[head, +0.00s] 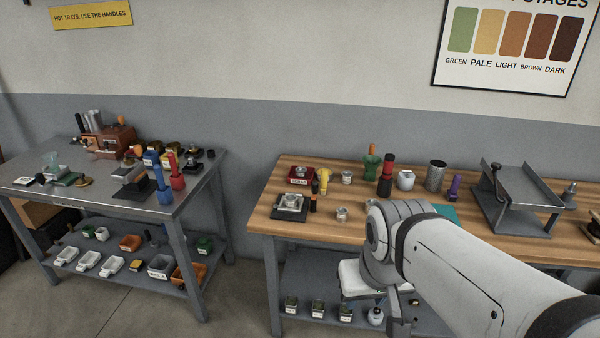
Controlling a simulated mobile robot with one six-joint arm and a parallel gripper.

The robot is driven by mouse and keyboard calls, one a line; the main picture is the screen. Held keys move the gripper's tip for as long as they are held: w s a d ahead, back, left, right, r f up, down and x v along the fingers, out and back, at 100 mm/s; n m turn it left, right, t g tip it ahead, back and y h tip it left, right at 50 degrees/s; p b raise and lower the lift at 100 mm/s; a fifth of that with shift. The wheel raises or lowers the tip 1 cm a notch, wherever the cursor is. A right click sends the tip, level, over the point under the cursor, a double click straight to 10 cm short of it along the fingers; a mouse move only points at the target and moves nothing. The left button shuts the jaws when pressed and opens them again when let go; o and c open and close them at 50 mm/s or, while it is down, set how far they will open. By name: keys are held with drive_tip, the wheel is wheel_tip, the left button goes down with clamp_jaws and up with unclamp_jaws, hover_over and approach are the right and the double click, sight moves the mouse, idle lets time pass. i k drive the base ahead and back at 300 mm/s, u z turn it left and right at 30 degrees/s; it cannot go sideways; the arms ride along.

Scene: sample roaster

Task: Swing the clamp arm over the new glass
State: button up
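I cannot make out a clamp arm for certain from this distance. A small pale green, glass-like piece (54,160) stands at the left end of the metal table (150,205), beside a low dark green fixture (68,179). I cannot tell whether this is the new glass. A brown boxy machine (112,141) stands behind it, with small parts in front. My arm reaches in from the lower right over the front of the wooden bench, well apart from the metal table. Its near end bends downward, and no gripper fingers can be made out.
The wooden bench (290,224) holds a red-based device (299,176), a dark pepper-mill-like cylinder (386,176), a mesh cup (435,176) and a grey sloped tray (522,195). Open floor lies between the tables.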

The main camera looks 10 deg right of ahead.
sight(314, 185)
drive_tip(key=u, duration=0.05)
drive_tip(key=i, duration=0.95)
drive_tip(key=z, duration=0.05)
drive_tip(key=k, duration=0.65)
drive_tip(key=u, duration=0.4)
drive_tip(key=i, duration=1.3)
drive_tip(key=z, duration=0.4)
